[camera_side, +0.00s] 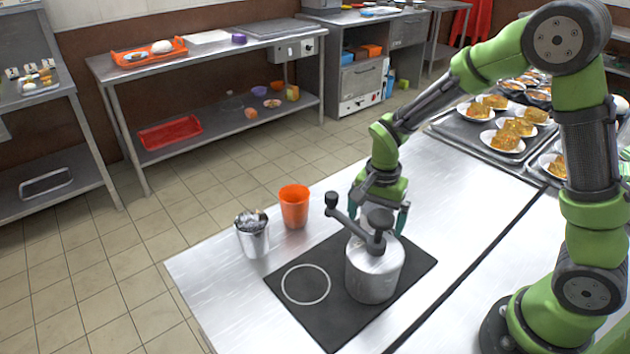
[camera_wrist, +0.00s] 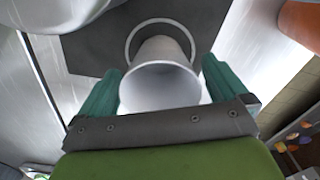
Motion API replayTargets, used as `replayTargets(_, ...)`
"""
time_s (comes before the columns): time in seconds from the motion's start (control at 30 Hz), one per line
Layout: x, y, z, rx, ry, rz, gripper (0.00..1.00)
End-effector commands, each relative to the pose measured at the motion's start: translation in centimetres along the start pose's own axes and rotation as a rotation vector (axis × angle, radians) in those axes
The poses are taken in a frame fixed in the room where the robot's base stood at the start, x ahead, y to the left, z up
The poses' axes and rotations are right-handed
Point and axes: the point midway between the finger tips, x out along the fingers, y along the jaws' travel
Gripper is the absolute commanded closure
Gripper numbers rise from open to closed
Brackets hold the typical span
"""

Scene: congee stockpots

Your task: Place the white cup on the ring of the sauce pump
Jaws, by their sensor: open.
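The white cup (camera_wrist: 160,85) is upright between the two green fingers of my gripper (camera_wrist: 161,70) in the wrist view, its open mouth towards the camera. The gripper is open, with a gap beside the cup. In the side view, my gripper (camera_side: 379,212) is low behind the sauce pump (camera_side: 374,274), which hides most of the cup. The pump is a metal pot with a dark crank, standing on a black mat (camera_side: 330,325). A thin white ring (camera_side: 284,284) lies bare on the mat, left of the pump. The ring (camera_wrist: 128,45) shows beyond the cup in the wrist view.
An orange cup (camera_side: 294,208) and a metal container (camera_side: 253,241) with dark contents stand behind the mat, left of my gripper. Trays with plates of food (camera_side: 507,140) are at the back right. The steel counter (camera_side: 215,275) is clear left of the mat.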

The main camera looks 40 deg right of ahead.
Motion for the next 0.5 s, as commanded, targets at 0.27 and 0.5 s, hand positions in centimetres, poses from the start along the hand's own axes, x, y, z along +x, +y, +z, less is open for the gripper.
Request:
replayTargets(0.27,-5.6,-0.1,0.0,-0.001,0.002,-0.008,0.00)
replayTargets(0.5,-10.0,-0.1,0.0,-0.001,0.002,-0.005,0.00)
